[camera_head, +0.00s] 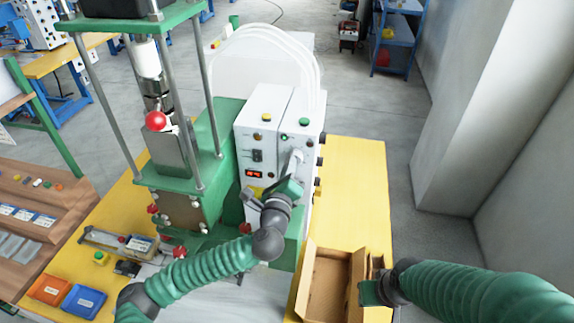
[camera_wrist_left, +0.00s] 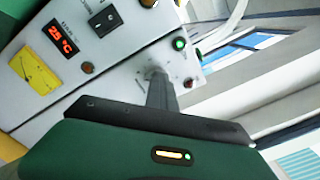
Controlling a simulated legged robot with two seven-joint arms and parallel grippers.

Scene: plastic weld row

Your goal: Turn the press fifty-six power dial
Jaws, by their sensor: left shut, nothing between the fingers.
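The white control box (camera_head: 262,130) of the green press (camera_head: 190,185) stands on the yellow table, and its front panel also fills the upper left of the left wrist view (camera_wrist_left: 115,75). My left gripper (camera_head: 296,160) is shut and empty, its tips at the right half of the panel. In the left wrist view its grey fingers (camera_wrist_left: 160,90) point at a pale round part (camera_wrist_left: 153,72), likely the dial, mostly hidden behind them. I cannot tell whether they touch. My right gripper (camera_head: 372,289) is by a cardboard box; its opening is unclear.
The open cardboard box (camera_head: 328,285) stands at the table's front right. Orange (camera_head: 50,289) and blue (camera_head: 84,301) trays lie at the left.

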